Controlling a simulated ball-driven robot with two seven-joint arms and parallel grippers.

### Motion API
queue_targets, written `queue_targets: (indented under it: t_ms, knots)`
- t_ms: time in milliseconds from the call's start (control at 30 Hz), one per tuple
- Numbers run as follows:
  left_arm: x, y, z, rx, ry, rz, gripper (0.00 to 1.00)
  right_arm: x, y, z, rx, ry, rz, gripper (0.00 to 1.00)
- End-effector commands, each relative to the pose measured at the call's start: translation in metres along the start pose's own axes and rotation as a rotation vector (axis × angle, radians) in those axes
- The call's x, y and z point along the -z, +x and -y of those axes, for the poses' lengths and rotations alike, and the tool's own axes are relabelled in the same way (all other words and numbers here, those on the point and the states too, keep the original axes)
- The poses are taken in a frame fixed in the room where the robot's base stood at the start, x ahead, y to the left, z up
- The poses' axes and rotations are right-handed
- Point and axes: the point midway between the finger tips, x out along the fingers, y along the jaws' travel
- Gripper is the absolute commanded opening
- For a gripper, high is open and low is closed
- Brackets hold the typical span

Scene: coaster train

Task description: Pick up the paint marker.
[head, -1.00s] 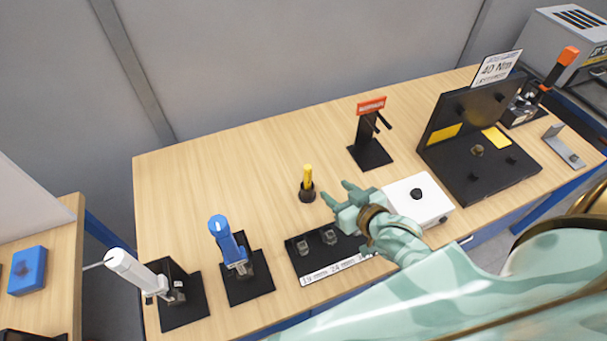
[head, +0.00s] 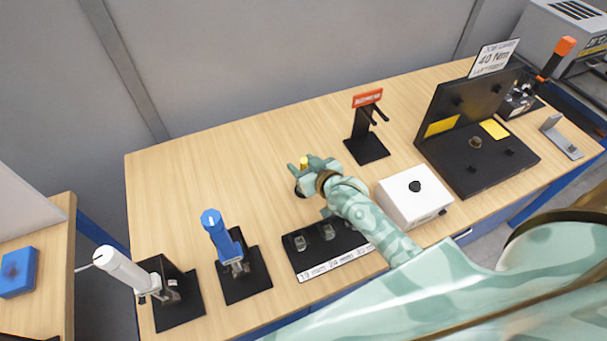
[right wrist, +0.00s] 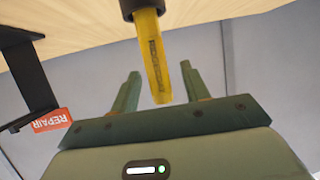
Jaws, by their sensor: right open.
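The yellow paint marker (head: 304,162) stands upright in a small dark round holder (head: 299,192) on the wooden table. In the head view my right gripper mostly hides it. In the right wrist view the marker (right wrist: 154,55) hangs down from the top of the picture, its free end between the two open fingers. My right gripper (head: 301,167) is open around the marker; the right wrist view shows gaps between the marker and both fingers (right wrist: 158,90). My left gripper is not in view.
A black socket tray (head: 325,245) and a white box (head: 415,195) stand near my right arm. A black stand with a red sign (head: 367,145) is behind to the right. Blue (head: 222,235) and white (head: 120,268) tools sit at the left. The table's back left is clear.

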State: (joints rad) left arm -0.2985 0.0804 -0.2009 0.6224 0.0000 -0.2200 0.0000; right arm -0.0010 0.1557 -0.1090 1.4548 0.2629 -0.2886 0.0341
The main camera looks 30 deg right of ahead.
Motion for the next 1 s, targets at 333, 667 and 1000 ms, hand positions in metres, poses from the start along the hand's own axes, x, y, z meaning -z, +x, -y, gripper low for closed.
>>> queue_targets:
  t_ms: [333, 667, 1000]
  knots:
    - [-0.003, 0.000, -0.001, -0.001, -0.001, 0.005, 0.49, 0.000, -0.001, 0.000, 0.000, 0.000, 0.000, 0.00]
    - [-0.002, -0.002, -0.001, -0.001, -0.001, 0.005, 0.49, 0.005, -0.003, 0.000, 0.000, 0.001, -0.002, 0.00]
    - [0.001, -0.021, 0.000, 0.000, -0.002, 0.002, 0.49, 0.044, -0.040, 0.001, 0.000, -0.001, -0.001, 0.00]
